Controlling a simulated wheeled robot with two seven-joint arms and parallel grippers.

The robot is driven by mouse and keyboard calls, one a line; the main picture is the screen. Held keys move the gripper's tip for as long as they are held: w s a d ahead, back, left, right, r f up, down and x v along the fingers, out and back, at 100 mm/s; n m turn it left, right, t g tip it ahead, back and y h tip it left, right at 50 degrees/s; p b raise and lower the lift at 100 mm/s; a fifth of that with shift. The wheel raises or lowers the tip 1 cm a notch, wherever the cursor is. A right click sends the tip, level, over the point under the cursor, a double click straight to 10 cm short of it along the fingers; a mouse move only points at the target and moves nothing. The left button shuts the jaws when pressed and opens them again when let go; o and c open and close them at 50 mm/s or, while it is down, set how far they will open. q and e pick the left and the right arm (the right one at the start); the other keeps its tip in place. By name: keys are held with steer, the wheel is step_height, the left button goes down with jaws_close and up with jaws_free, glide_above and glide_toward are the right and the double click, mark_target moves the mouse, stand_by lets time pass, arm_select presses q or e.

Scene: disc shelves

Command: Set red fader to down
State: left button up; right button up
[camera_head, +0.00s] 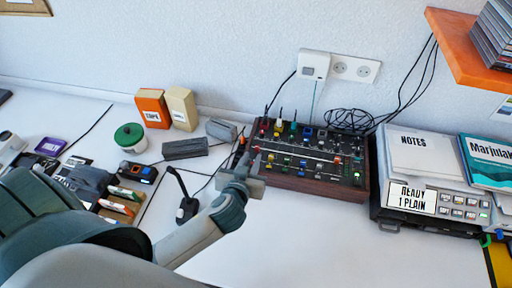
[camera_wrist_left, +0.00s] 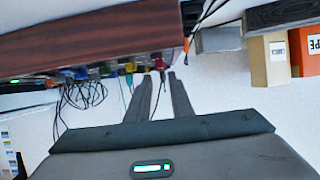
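The dark mixer panel (camera_head: 310,155) with wooden sides lies on the white desk, carrying several coloured knobs and caps. A red cap (camera_head: 264,124) stands at its back left, and a red-orange cap (camera_head: 337,159) sits further right; I cannot tell which is the red fader. My left gripper (camera_head: 246,161) is at the panel's left edge. In the left wrist view the fingers (camera_wrist_left: 160,75) are apart with a gap between the tips, pointing at the panel's coloured parts. A small dark red part (camera_wrist_left: 158,62) shows at the gap; contact cannot be told. My right gripper is not in view.
A printer-like machine (camera_head: 430,190) with a notes book stands right of the mixer. Cables (camera_head: 345,119) lie behind it. A microphone (camera_head: 186,208), grey blocks (camera_head: 185,148) and a green-lidded jar (camera_head: 130,137) are to the left. The desk in front is clear.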

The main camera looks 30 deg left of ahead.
mark_target(257, 148)
arm_select(q)
steer(key=p+x, duration=0.1)
steer(key=x, duration=0.6)
jaws_close()
